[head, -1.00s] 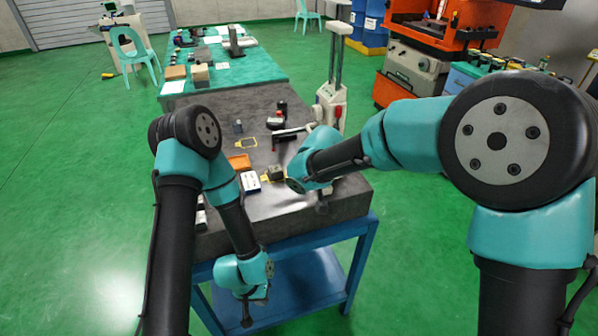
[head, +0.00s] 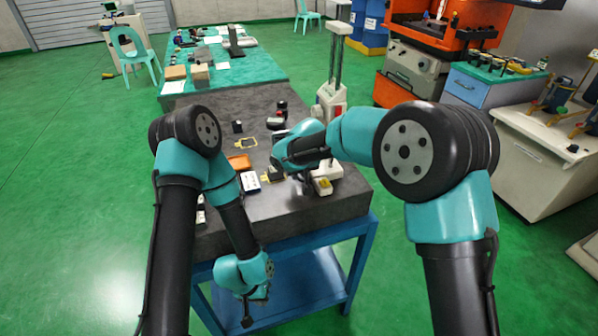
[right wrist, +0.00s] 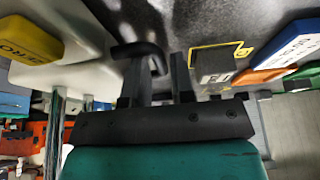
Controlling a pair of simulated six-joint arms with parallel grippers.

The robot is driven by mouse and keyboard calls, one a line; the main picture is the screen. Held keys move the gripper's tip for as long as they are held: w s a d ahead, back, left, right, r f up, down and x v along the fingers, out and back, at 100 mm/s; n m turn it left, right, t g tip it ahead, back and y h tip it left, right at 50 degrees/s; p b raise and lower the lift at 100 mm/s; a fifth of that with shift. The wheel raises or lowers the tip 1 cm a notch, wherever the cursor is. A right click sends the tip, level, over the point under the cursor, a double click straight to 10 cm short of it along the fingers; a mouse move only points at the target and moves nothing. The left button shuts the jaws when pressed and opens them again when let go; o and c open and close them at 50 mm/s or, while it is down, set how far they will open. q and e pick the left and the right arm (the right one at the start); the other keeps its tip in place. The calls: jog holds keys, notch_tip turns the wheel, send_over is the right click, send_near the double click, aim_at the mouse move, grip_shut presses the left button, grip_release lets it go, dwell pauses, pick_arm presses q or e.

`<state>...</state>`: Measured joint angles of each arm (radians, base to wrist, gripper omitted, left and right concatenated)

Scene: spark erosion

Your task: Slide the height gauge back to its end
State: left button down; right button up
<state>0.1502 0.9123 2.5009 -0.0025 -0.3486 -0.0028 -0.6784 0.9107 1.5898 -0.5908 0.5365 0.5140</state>
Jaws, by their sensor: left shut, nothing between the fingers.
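The height gauge has two tall posts (head: 336,62) and a pale body (head: 331,102) at the slab's right side. Its pale base with a yellow block (head: 325,184) shows below my right forearm. In the right wrist view the pale base (right wrist: 85,75) carries the yellow block (right wrist: 30,42), lettered ZERO. My right gripper (right wrist: 156,72) has its fingers apart beside the base, with a dark hooked bar (right wrist: 138,48) at them; I cannot tell whether they touch. My right forearm hides part of the gauge. My left gripper (head: 252,308) hangs shut and empty before the bench.
On the dark slab (head: 220,215) lie a yellow frame (head: 246,143), an orange block (head: 240,161), a blue-and-white box (head: 250,182) and a small dark block (head: 276,172). The slab's front strip is mostly clear.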

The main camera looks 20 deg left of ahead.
grip_shut()
jog(key=shift+s+d, duration=0.1)
dwell(0.4)
jog(key=shift+s+d, duration=0.65)
jog(key=shift+s, duration=0.3)
jog(key=shift+s+d, duration=0.6)
jog(key=shift+s, duration=0.3)
jog(key=shift+s+d, duration=0.65)
jog(key=shift+s, duration=0.3)
grip_release()
jog(key=shift+r, duration=0.15)
